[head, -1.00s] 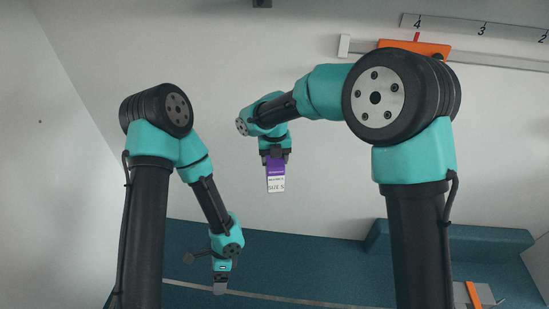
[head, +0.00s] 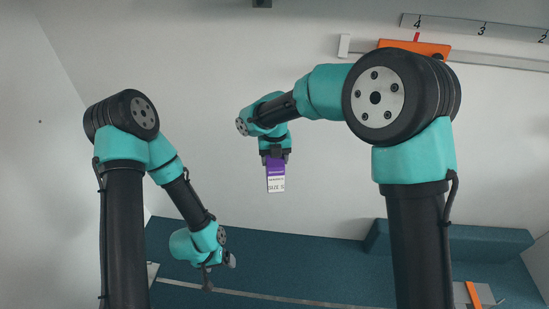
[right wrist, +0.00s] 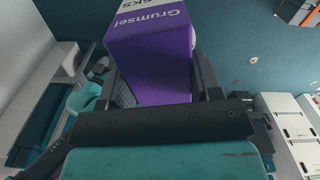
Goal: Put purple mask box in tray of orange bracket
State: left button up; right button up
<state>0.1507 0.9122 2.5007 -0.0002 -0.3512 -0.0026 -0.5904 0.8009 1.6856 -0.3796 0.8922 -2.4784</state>
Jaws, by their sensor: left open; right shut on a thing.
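The purple and white mask box (head: 276,183) hangs upright below my right gripper (head: 275,158), which is shut on its purple upper end. In the right wrist view the box (right wrist: 150,55) sits between the two fingers, with "Grumsel" lettering on its purple face. My left gripper (head: 230,260) is open and empty, low at left and turned to the right; its fingers are small and partly hidden. An orange piece (head: 400,46) sits on a rail at the upper right, partly behind my right arm. I cannot make out a tray on it.
A numbered scale (head: 483,29) runs above the light rail (head: 500,61). An orange strip on a grey plate (head: 487,294) lies at the lower right. White boxes (right wrist: 295,125) show at right in the right wrist view. The space around the hanging box is clear.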

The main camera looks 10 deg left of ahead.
dwell(0.3)
jog(key=w+d+f+n, duration=0.3)
jog(key=d+f+n, duration=0.7)
jog(key=d+n, duration=0.3)
jog(key=w+d+f+n, duration=0.4)
jog(key=d+f+n, duration=0.6)
jog(key=n, duration=1)
jog(key=shift+d+f+n, duration=0.2)
jog(key=shift+d+n, duration=0.1)
jog(key=shift+d, duration=1.7)
jog(key=s+f, duration=0.5)
jog(key=f, duration=0.1)
jog(key=shift+f, duration=0.25)
